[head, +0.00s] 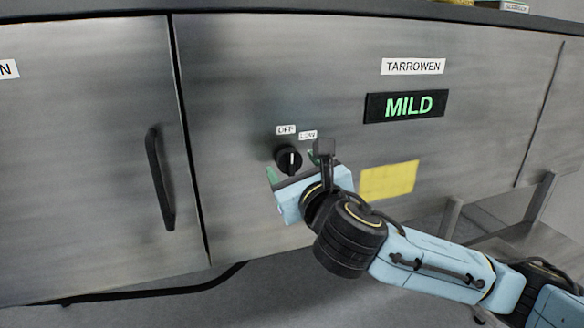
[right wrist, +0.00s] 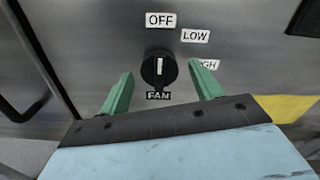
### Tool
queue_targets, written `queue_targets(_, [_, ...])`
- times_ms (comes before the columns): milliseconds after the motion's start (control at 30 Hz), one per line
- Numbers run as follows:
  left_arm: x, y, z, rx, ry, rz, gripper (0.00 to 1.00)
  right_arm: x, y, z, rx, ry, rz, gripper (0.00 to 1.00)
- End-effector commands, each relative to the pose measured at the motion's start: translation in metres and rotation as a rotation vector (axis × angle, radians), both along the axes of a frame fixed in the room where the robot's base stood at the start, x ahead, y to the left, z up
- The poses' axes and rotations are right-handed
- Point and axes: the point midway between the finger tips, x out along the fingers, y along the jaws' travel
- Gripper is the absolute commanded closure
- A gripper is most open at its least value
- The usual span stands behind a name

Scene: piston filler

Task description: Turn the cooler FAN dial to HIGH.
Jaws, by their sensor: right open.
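The FAN dial (head: 289,159) is a black round knob with a white pointer line on the steel front of the cooler. In the right wrist view the dial (right wrist: 159,68) has its line straight up, toward the OFF label (right wrist: 160,19). The LOW label (right wrist: 195,36) is up and to the right, and the HIGH label (right wrist: 205,64) is at the right, partly hidden by a green finger. My right gripper (right wrist: 160,82) is open, its fingers either side of the dial in the picture; whether they touch it I cannot tell. My left gripper is not in view.
A green MILD display (head: 406,106) sits under a TARROWEN label (head: 413,66). A yellow note (head: 389,180) is right of my gripper. A black door handle (head: 160,178) stands out from the panel at left.

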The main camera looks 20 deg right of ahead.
Motion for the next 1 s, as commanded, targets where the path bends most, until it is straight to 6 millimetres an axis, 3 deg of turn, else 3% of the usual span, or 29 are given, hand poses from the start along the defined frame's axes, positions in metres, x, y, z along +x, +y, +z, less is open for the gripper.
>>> queue_targets(200, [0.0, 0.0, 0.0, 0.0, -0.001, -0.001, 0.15, 0.016, 0.001, 0.0, 0.0, 0.001, 0.001, 0.36])
queue_targets(500, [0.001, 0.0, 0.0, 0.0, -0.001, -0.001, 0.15, 0.017, 0.001, 0.0, 0.0, 0.001, 0.001, 0.37])
queue_targets(833, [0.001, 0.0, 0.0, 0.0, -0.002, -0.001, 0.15, 0.017, 0.001, -0.001, 0.0, 0.001, 0.001, 0.8])
queue_targets(1000, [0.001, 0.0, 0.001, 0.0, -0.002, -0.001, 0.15, 0.017, 0.001, -0.001, 0.007, 0.001, 0.001, 0.81])
